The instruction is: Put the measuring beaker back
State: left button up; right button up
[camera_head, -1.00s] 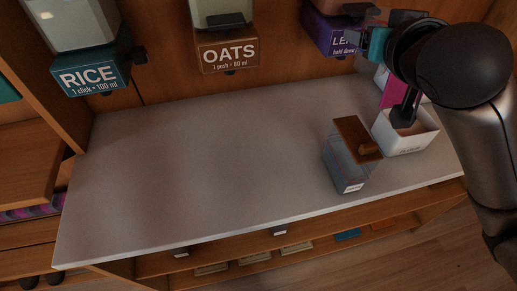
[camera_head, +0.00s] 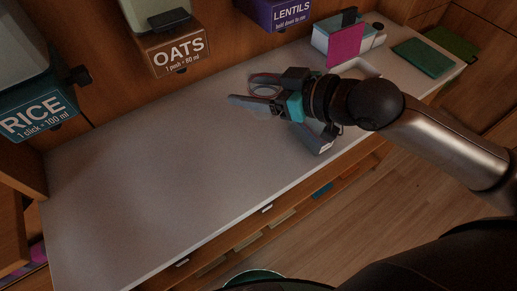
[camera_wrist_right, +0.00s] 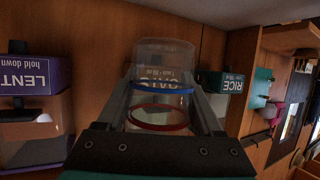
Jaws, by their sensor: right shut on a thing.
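The measuring beaker is a clear cup with a blue ring and a red ring. It shows in the wrist view (camera_wrist_right: 165,62), standing between the two fingers of my right gripper (camera_wrist_right: 163,108). In the head view my right gripper (camera_head: 255,102) is shut on it above the grey counter (camera_head: 160,160), below and right of the oats dispenser. The beaker is hard to make out there because it is see-through and partly covered by the gripper. My left gripper is not in view.
Rice (camera_head: 35,115), oats (camera_head: 175,50) and lentils (camera_head: 275,12) dispensers hang on the wall. A white box with a magenta card (camera_head: 345,45) and a green board (camera_head: 423,57) lie at right. The left counter is clear.

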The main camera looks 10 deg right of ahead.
notch_tip(320, 180, down, 14)
jog(key=b, duration=0.3)
jog(key=shift+r+b, duration=0.1)
jog(key=shift+b, duration=0.2)
jog(key=shift+f+b, duration=0.65)
jog(key=shift+f, duration=1.4)
jog(key=shift+f, duration=0.15)
jog(key=o, duration=1.4)
jog(key=shift+o, duration=0.2)
jog(key=shift+s+d+r, duration=0.1)
jog(key=shift+r, duration=0.1)
jog(key=p+v, duration=0.3)
jog(key=v, duration=0.8)
jog(key=shift+s+d+r+p, duration=0.15)
jog(key=shift+s+r+p, duration=0.05)
jog(key=shift+p, duration=0.1)
